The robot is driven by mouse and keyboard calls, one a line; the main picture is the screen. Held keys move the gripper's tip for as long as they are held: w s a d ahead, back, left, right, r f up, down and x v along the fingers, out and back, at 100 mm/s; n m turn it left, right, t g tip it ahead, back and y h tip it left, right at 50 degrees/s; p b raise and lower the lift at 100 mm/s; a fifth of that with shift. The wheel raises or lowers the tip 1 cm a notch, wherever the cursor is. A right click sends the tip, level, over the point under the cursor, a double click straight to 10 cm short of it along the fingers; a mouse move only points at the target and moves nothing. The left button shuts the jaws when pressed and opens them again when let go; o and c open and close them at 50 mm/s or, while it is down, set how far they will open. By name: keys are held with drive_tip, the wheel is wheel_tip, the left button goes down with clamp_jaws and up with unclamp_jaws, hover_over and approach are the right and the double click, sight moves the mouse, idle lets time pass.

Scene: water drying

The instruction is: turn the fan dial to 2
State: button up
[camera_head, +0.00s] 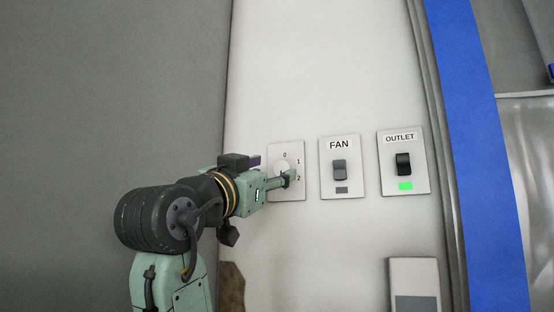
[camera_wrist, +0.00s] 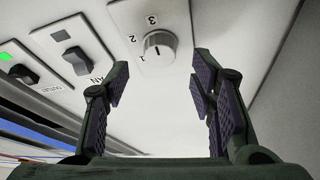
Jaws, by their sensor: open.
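The fan dial is a round white knob (camera_head: 281,166) on a light wall plate, with numbers around it; my gripper partly covers it in the head view. In the wrist view the knob (camera_wrist: 160,46) shows whole, with a short dark mark on its face and the numbers 1, 2 and 3 beside it. Which number the mark points to is not clear. My gripper (camera_head: 287,179) is at the dial plate in the head view. In the wrist view my gripper (camera_wrist: 161,80) is open and empty, its fingers apart on either side below the knob, not closed on it.
Right of the dial are the FAN switch (camera_head: 340,170), with a dark indicator, and the OUTLET switch (camera_head: 403,163), with a lit green indicator. A blue vertical strip (camera_head: 482,150) stands farther right. A box (camera_head: 414,272) is on the wall below. The wall above is clear.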

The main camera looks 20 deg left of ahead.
sight(281, 167)
drive_tip(key=shift+p+x, duration=0.45)
drive_tip(key=shift+x, duration=1.25)
drive_tip(key=c, duration=1.1)
drive_tip(key=shift+c, duration=0.2)
